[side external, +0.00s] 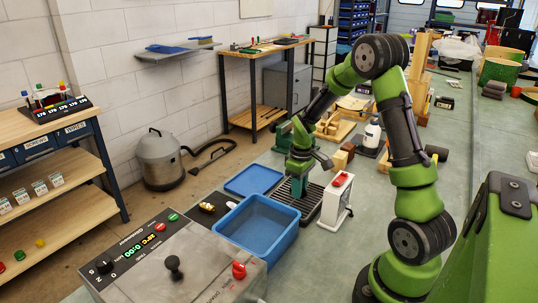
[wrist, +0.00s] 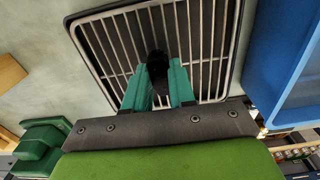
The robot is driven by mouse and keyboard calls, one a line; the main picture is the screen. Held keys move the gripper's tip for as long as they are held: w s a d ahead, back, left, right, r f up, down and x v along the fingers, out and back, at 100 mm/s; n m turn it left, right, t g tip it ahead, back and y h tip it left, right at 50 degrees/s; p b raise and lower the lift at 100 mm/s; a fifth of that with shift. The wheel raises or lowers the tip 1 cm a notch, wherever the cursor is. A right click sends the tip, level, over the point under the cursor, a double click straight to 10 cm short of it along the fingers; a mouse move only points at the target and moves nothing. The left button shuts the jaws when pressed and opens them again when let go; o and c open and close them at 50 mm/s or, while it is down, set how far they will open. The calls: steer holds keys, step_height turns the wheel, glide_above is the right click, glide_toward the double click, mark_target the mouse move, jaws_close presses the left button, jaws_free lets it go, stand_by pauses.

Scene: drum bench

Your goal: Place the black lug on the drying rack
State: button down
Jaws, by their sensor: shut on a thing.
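In the wrist view, my gripper (wrist: 160,82) is shut on the black lug (wrist: 157,62), a small dark piece between the teal fingertips. The lug is over the drying rack (wrist: 102,60), a wire grid in a dark frame. I cannot tell whether the lug touches the bars. In the side external view, my gripper (side external: 298,188) points down over the dark drying rack (side external: 312,208). The lug is not clearly visible in that view.
A blue bin (side external: 262,222) stands just left of the rack, with its blue lid (side external: 253,180) behind it. A white device with a red top (side external: 337,200) stands close on the right. A grey control box (side external: 165,255) is in front. Wooden blocks (side external: 342,157) lie behind.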

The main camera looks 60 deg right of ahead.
steer(key=c, duration=0.9)
jaws_free()
steer(key=shift+f, duration=0.15)
steer(key=shift+c, duration=0.2)
step_height(320, 180, up, 12)
steer(key=s+a+r+m+t+y, duration=0.1)
steer(key=s+a+r+m+t, duration=0.1)
steer(key=a, duration=0.9)
steer(key=s+a+r+m+t+y, duration=0.1)
steer(key=s+a+r+t, duration=0.4)
steer(key=a, duration=0.6)
steer(key=s+r+m, duration=0.1)
steer(key=s+r, duration=0.1)
steer(key=s, duration=0.1)
steer(key=shift+a+r, duration=0.25)
steer(key=shift+r, duration=0.05)
